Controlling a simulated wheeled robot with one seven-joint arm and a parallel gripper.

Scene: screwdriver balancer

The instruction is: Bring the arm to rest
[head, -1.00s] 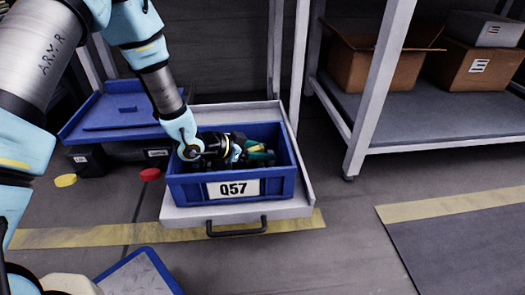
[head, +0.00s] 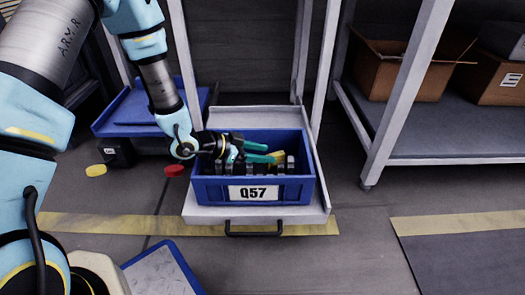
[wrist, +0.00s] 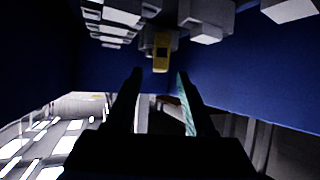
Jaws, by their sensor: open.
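My arm reaches down from the upper left in the head view. My gripper (head: 236,152) is above the left part of a blue bin labelled Q57 (head: 212,190), with its wrist over the bin's left rim. Its two dark fingers stand apart in the wrist view (wrist: 157,76), with nothing seen clamped between them. Inside the bin are teal-handled items, a yellow piece and grey block-like parts (head: 262,170). In the wrist view, a yellow piece (wrist: 161,52) and grey blocks (wrist: 206,18) show beyond the fingertips. Whether the fingers touch anything is unclear.
The bin sits on a pulled-out grey drawer tray (head: 318,212) with a dark handle. A shelf (head: 440,132) with cardboard boxes (head: 400,72) stands at right. A red disc (head: 174,170) and yellow disc (head: 96,170) lie left.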

